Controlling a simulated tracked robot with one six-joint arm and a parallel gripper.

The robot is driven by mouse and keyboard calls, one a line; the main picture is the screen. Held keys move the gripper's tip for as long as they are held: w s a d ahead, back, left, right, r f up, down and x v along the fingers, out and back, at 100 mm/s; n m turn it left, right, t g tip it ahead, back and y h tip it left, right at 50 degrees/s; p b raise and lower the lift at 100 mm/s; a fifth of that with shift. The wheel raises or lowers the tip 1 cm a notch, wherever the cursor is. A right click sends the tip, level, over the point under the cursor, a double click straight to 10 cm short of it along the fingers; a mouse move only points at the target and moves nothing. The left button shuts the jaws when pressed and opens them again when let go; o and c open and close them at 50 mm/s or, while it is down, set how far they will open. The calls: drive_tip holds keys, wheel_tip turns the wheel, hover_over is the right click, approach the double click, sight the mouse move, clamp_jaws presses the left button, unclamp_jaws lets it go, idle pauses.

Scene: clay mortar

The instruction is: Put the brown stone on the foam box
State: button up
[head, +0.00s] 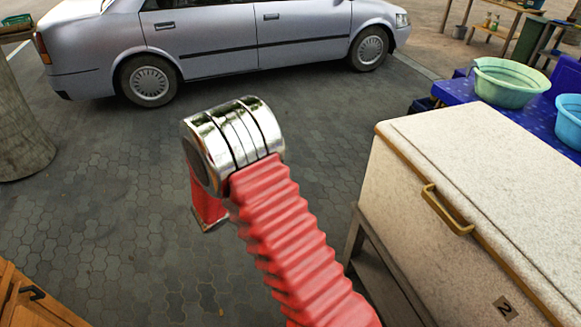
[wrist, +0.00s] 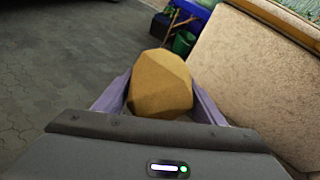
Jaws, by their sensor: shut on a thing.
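The brown stone (wrist: 160,84) is between the two purple fingers of my gripper (wrist: 160,95) in the wrist view. My gripper is shut on it and holds it off the ground. The foam box (head: 480,165) is large, speckled off-white, with a closed lid and a brass-coloured handle, at the right of the head view. The box also shows at the right of the wrist view (wrist: 262,75), beside the held stone. In the head view my red arm hides the gripper and the stone.
A blue table with a green basin (head: 509,82) and a blue basin (head: 570,120) stands behind the box. A silver car (head: 220,42) is parked across the back. A wooden cabinet (head: 35,300) is at lower left. Open paving lies between them.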

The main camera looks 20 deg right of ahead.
drive_tip(key=s+a+f+n+t+y, duration=0.1)
drive_tip(key=s+a+f+n+t, duration=0.1)
drive_tip(key=s+a+f, duration=0.3)
drive_tip(key=s+a, duration=0.2)
drive_tip(key=a, duration=0.2)
drive_tip(key=shift+s+a+f+n+t+y, duration=0.25)
drive_tip(key=shift+s+f+n+t+y, duration=0.05)
drive_tip(key=shift+s+n+t+y, duration=0.1)
drive_tip(key=shift+s, duration=0.2)
